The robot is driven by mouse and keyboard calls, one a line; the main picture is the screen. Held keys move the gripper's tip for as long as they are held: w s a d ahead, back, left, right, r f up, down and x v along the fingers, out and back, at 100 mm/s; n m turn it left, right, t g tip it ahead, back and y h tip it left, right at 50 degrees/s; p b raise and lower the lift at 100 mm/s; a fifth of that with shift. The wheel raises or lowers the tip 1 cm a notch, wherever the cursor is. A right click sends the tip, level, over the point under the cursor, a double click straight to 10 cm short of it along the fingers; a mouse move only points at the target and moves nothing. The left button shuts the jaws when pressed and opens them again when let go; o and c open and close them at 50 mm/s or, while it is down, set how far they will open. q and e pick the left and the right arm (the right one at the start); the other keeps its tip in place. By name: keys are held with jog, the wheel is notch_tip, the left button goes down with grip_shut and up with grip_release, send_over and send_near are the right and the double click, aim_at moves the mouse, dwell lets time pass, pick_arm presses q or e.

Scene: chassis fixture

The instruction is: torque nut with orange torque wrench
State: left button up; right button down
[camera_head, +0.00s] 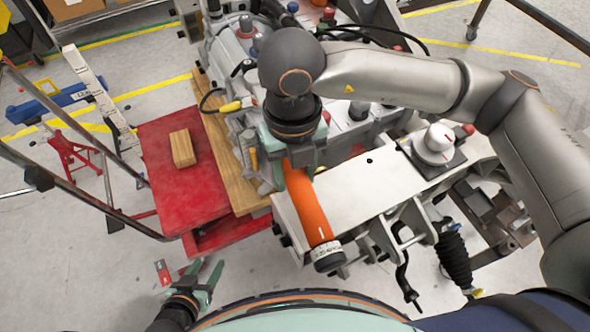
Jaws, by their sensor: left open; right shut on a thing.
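The orange torque wrench (309,205) slants across the front edge of the metal chassis fixture (365,190), its dark knurled end toward me. My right gripper (285,158) is shut on the wrench near its far end, seen from above. The wrench's head is hidden under my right wrist and gripper. I cannot make out the nut. My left gripper (205,280) is open and empty at the bottom left, over the floor and well apart from the wrench.
A red cart top (185,205) with a small wooden block (182,148) stands left of the fixture. A wooden board (225,150) lies between them. A white knob-like part (434,143) sits on the fixture at right. Dark rails cross the left side.

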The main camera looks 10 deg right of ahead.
jog(key=shift+r+p, duration=0.6)
jog(key=shift+r, duration=0.65)
dwell(0.3)
jog(key=shift+r+p, duration=1.3)
jog(key=shift+r, duration=1.05)
